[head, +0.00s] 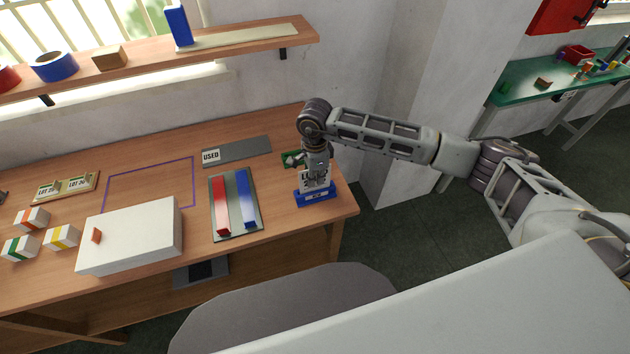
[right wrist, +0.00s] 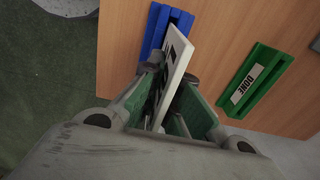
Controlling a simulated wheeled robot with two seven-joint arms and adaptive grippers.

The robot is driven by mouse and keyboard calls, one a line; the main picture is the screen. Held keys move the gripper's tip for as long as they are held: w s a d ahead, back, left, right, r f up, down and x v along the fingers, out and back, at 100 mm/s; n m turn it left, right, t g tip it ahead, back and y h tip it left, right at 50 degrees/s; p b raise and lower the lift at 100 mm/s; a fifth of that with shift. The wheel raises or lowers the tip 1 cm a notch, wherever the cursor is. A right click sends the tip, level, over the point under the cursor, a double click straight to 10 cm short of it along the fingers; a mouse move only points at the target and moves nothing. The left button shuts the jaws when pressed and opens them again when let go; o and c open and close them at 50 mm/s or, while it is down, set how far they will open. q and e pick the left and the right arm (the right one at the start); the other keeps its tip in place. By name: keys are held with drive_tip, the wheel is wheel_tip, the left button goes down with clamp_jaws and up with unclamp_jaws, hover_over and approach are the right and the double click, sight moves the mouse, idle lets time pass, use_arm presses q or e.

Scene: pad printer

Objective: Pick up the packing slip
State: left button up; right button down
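The packing slip (right wrist: 177,60) is a thin white card with black print. It stands on edge in a blue holder (head: 316,197), which also shows in the right wrist view (right wrist: 157,27). My right gripper (head: 316,179) points down over this holder at the right end of the wooden bench. In the right wrist view its fingers (right wrist: 170,76) stand apart on either side of the slip, and the slip reaches up between them. The slip's lower edge is hidden in the holder. My left gripper is not in view.
A green holder marked DONE (right wrist: 256,82) lies beside the blue one. On the bench (head: 150,150) are a tray with red and blue bars (head: 235,220), a grey USED strip (head: 245,150), a white box (head: 130,235) and small striped boxes (head: 62,237). A shelf hangs behind.

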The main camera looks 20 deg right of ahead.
wheel_tip(320, 180, up, 9)
drive_tip(key=shift+f+b, duration=0.2)
drive_tip(key=shift+b, duration=0.4)
drive_tip(key=shift+r, duration=0.75)
idle(0.7)
drive_tip(key=shift+s+f, duration=0.1)
drive_tip(key=shift+f, duration=0.05)
